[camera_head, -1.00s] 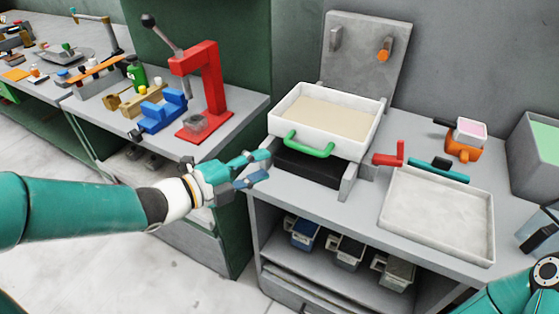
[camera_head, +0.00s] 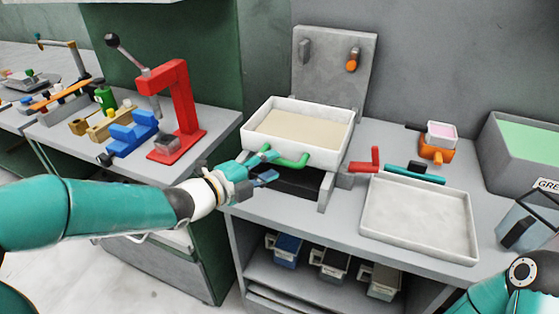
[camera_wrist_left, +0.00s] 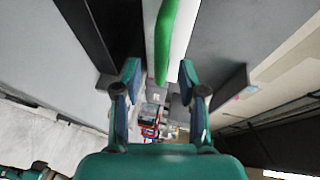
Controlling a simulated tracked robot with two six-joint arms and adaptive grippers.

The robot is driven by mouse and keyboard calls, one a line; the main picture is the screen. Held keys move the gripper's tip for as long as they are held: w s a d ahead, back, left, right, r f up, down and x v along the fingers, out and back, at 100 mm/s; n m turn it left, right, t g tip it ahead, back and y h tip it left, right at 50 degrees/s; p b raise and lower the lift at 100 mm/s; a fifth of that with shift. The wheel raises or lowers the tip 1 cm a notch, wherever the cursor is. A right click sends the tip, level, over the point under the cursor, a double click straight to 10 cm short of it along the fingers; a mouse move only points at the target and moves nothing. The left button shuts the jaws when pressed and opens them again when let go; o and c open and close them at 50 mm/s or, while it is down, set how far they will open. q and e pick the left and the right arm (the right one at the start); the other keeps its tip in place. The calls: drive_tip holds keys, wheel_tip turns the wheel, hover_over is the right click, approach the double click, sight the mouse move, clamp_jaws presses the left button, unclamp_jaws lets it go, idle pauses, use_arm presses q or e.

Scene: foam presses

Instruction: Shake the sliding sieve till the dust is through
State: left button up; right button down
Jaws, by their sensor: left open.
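The sliding sieve (camera_head: 247,136) is a white open box holding pale beige dust (camera_head: 300,128), above a dark space in a grey frame (camera_head: 326,190). Its green bar handle (camera_head: 291,162) is on the front and also shows in the left wrist view (camera_wrist_left: 166,35). My left gripper (camera_head: 267,166) is open at the left end of the handle. In the left wrist view its two fingertips (camera_wrist_left: 158,72) stand apart, with the handle's end between them. I cannot tell if they touch it. My right gripper is not in view; part of my right arm shows at lower right.
A shallow white tray (camera_head: 368,217) lies right of the sieve, with red (camera_head: 365,163) and teal (camera_head: 413,174) pieces behind it. A red press (camera_head: 180,100) stands on the left bench. A grey bin (camera_head: 495,160) is at right. Several small bins sit below the bench.

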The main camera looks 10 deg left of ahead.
sight(279, 164)
use_arm(q)
drive_tip(key=shift+x, duration=1.85)
clamp_jaws()
